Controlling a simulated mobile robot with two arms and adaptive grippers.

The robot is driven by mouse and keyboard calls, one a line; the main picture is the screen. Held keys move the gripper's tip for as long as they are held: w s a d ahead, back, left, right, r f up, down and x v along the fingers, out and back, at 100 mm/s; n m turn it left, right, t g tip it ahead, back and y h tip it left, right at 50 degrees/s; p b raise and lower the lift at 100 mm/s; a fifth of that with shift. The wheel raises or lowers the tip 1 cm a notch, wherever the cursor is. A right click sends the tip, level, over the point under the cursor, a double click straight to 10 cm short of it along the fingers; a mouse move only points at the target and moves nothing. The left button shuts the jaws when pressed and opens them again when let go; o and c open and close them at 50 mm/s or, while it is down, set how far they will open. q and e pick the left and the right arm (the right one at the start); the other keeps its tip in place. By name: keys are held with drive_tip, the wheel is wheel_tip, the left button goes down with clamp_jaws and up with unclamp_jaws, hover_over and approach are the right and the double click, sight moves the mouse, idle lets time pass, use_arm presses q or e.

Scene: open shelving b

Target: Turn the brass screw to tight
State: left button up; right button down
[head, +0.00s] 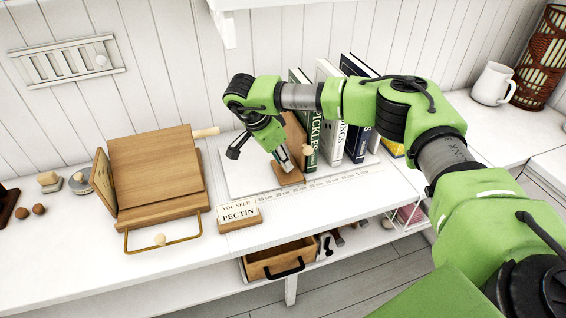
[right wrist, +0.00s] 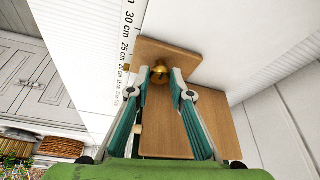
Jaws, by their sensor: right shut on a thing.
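The brass screw (right wrist: 160,72) shows in the right wrist view as a round brass head on a wooden block (right wrist: 165,50). My right gripper (right wrist: 160,77) has its two green fingers on either side of the screw head, shut on it at the fingertips. In the head view my right gripper (head: 284,164) reaches down beside the wooden bookend (head: 289,177), at the left of the standing books; I cannot make out the screw there. How far the screw is turned cannot be told. My left gripper is not in view.
Several books (head: 330,125) stand right of the bookend, behind a centimetre scale (head: 320,184). A wooden stand (head: 155,165) and a PECTIN card (head: 239,214) are at the left. A drawer (head: 279,262) is open below. A white jug (head: 492,84) stands at the right.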

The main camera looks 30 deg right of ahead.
idle(0.3)
drive_tip(key=c, duration=1.8)
unclamp_jaws()
drive_tip(key=shift+a+r, duration=0.1)
drive_tip(key=shift+r, duration=0.15)
drive_tip(key=a+r, duration=0.1)
drive_tip(key=a, duration=0.3)
drive_tip(key=a+r, duration=0.1)
drive_tip(key=a, duration=0.4)
drive_tip(key=s+a+r, duration=0.1)
drive_tip(key=a+r, duration=0.1)
drive_tip(key=a, duration=0.2)
drive_tip(key=shift+a+r, duration=0.1)
drive_tip(key=shift+a, duration=0.25)
drive_tip(key=shift+s, duration=0.1)
